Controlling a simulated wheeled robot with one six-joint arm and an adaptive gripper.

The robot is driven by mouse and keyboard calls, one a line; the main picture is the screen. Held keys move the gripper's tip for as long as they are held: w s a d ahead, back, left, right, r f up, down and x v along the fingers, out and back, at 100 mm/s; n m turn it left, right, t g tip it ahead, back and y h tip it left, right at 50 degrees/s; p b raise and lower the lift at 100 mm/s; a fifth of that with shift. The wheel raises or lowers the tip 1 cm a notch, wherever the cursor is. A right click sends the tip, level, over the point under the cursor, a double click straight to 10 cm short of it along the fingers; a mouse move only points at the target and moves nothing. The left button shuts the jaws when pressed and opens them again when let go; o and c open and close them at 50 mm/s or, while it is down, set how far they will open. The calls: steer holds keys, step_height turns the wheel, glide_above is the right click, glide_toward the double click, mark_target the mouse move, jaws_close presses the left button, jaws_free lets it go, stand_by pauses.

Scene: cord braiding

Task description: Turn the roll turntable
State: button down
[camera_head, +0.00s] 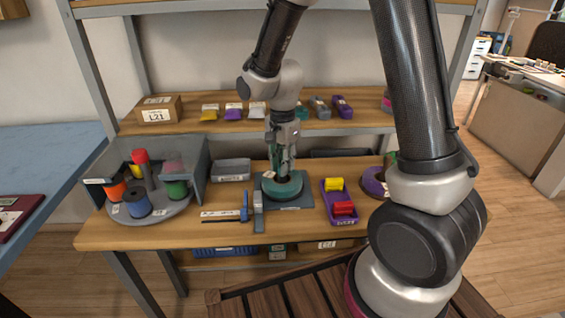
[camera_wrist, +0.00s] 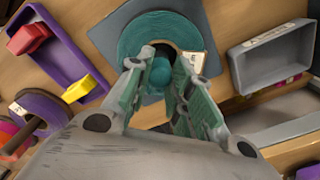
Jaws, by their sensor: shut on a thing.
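The teal round roll (camera_head: 290,190) lies flat on a dark grey square plate (camera_head: 312,203) at the middle of the workbench. In the wrist view the teal roll (camera_wrist: 135,36) has a dark centre and a pale label (camera_wrist: 196,62). My gripper (camera_head: 283,172) points down over it, and its fingertips (camera_wrist: 163,66) are shut on a small rounded teal knob (camera_wrist: 161,74) at the roll's centre. A grey round turntable (camera_head: 150,219) with orange, red, blue and green spools stands at the far left, away from my gripper, partly behind a translucent grey cover (camera_head: 120,165).
A purple tray (camera_head: 338,213) with yellow and red pieces is right of the plate. A blue and grey clamp-like tool (camera_head: 258,212) is left. A grey bin (camera_head: 232,170) stands behind. A cardboard box (camera_head: 158,109) and several small items sit on the shelf above.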

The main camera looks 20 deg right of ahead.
steer(key=shift+m, duration=0.6)
stand_by(0.3)
steer(key=c, duration=1.2)
jaws_free()
steer(key=shift+c, duration=0.2)
step_height(320, 180, up, 12)
